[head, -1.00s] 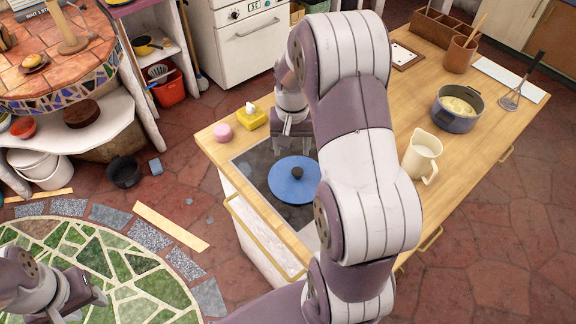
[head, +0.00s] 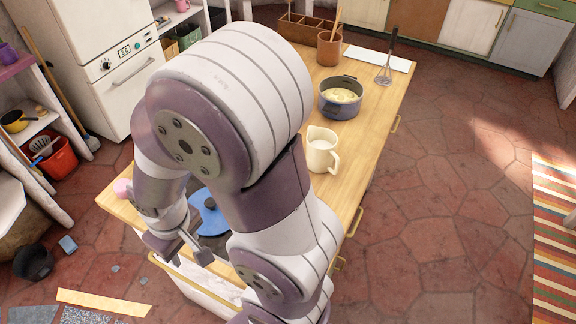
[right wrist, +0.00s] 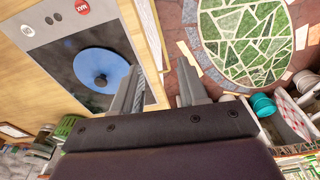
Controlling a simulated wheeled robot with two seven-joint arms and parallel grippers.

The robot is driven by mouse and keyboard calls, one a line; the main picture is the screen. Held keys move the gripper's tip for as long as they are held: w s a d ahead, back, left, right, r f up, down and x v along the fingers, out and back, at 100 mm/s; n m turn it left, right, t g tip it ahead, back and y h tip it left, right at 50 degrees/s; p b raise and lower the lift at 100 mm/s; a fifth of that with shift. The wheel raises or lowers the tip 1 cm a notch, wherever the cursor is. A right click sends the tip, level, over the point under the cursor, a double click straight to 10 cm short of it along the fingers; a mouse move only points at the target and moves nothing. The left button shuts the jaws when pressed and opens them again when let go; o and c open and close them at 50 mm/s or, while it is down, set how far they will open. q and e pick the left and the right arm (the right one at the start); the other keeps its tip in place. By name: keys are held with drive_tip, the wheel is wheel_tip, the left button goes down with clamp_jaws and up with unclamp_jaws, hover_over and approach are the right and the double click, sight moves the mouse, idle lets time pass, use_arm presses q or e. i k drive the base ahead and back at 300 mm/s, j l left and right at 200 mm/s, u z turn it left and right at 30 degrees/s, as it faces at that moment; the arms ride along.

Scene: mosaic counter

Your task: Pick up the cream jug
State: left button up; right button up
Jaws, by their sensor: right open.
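The cream jug (head: 321,150) stands upright on the wooden counter, right of my right arm in the head view, with its handle toward the right. My right gripper (head: 186,248) is low at the counter's near left end, beside the blue lid on the dark hob and well apart from the jug. In the right wrist view its two fingers (right wrist: 160,85) are spread with nothing between them. The jug does not show in the right wrist view. My left gripper is out of view.
The blue lid (head: 207,212) also shows in the right wrist view (right wrist: 102,72). A pot of pale food (head: 340,97) stands behind the jug. A brown utensil pot (head: 329,48) and a whisk (head: 387,62) are farther back. Bare wood lies right of the jug.

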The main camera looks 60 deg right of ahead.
sight(322, 142)
drive_tip(key=z, duration=2.35)
